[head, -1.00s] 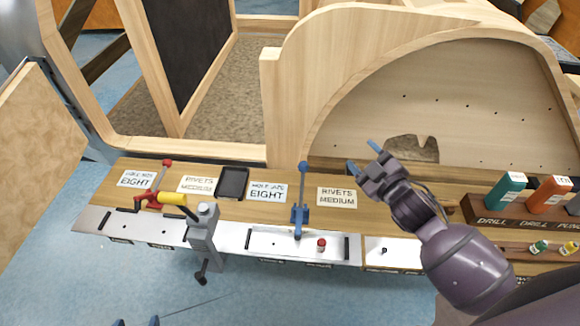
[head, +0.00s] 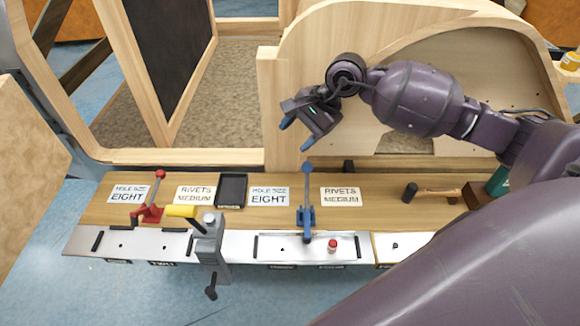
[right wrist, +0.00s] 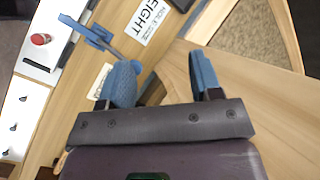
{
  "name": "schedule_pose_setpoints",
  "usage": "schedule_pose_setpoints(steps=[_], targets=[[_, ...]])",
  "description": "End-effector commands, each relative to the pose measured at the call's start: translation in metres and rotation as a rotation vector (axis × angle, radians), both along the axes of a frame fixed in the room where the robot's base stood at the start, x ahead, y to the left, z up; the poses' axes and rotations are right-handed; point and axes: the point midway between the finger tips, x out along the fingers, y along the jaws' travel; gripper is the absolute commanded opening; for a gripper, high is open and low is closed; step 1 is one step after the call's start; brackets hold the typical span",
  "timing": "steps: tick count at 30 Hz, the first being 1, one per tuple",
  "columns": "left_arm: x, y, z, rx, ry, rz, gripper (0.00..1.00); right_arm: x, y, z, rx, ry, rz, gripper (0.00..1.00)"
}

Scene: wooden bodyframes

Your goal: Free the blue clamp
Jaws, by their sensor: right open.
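The blue clamp (head: 306,217) stands on the workbench edge, its lever up and ending in a round blue knob. Its foot is at the white metal plate (head: 275,247). In the right wrist view the clamp (right wrist: 97,38) lies at the upper left, beyond the fingers. My right gripper (head: 296,133) is open and empty, above and behind the clamp's knob, apart from it in the head view. In the right wrist view my gripper (right wrist: 163,80) shows two spread blue fingers; the left finger comes close to the clamp's lever in the picture. My left gripper is not in view.
A red clamp (head: 150,213) and a grey vise with a yellow handle (head: 210,245) stand to the left. A hammer (head: 425,192) lies to the right. The wooden frame (head: 283,110) rises behind the bench.

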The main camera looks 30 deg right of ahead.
Motion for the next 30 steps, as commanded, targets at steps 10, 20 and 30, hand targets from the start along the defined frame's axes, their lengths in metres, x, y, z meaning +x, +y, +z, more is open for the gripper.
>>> schedule_pose_setpoints(steps=[10,20,30], targets=[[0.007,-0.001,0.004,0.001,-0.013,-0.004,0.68,-0.020,-0.052,-0.023,-0.427,0.002,0.382,0.58],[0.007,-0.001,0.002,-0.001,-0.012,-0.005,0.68,-0.017,-0.048,-0.048,-0.426,-0.006,0.415,0.58],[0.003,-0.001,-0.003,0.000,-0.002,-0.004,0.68,-0.010,-0.039,-0.103,-0.425,-0.006,0.413,0.58]])
